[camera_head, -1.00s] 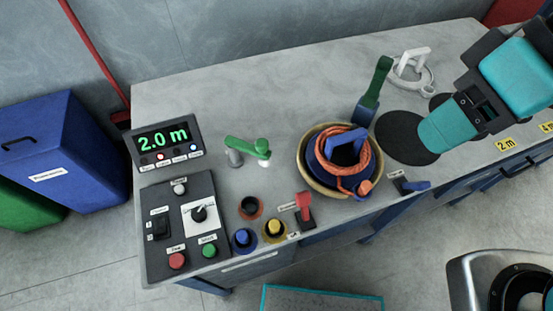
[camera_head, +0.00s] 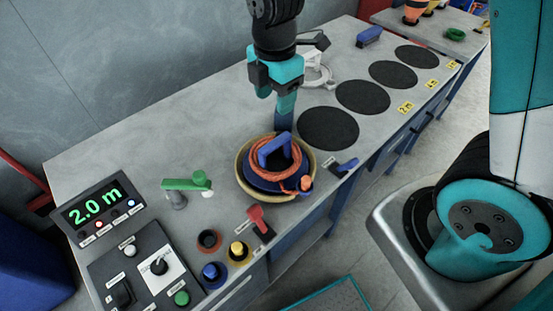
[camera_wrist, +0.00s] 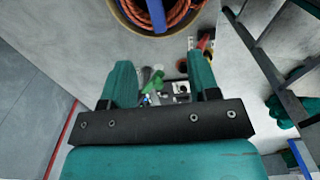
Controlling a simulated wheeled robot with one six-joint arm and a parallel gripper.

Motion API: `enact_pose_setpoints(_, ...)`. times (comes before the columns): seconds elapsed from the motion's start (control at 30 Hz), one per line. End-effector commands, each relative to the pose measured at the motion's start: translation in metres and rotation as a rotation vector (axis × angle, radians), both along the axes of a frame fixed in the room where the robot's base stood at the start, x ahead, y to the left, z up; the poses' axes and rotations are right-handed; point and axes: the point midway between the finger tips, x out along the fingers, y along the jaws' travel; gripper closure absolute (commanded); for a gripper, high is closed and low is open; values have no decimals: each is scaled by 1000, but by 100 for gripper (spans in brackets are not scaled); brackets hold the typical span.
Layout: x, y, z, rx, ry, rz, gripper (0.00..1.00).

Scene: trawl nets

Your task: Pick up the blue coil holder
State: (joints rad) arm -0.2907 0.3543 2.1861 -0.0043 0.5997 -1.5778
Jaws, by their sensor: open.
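The blue coil holder (camera_head: 271,151) has an upright blue handle and carries a coil of orange rope (camera_head: 290,175). It sits in a round tan-rimmed bowl (camera_head: 243,188) near the front edge of the bench. My gripper (camera_head: 284,100) is above and behind the bowl in the head view, its teal fingers apart and empty. In the wrist view, my gripper (camera_wrist: 161,72) is open. There the coil holder (camera_wrist: 158,14) shows at the top edge, partly cut off, beyond the fingertips.
A green lever (camera_head: 185,184) and a red lever (camera_head: 257,217) stand near the bowl. Several black discs (camera_head: 328,129) lie to the right. A white stand (camera_head: 318,75) is behind. A display (camera_head: 97,208) and control panel are at the left. The back left bench is clear.

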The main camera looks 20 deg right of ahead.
Motion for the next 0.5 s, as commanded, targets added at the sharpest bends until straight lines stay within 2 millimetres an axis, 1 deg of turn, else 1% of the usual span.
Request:
enact_pose_setpoints(0.17, 1, -1, -30, -8, 8, 22, 45)
enact_pose_setpoints(0.4, 0, -1, -83, -6, 7, 20, 45)
enact_pose_setpoints(0.5, 1, -1, -101, -6, 5, 19, 45)
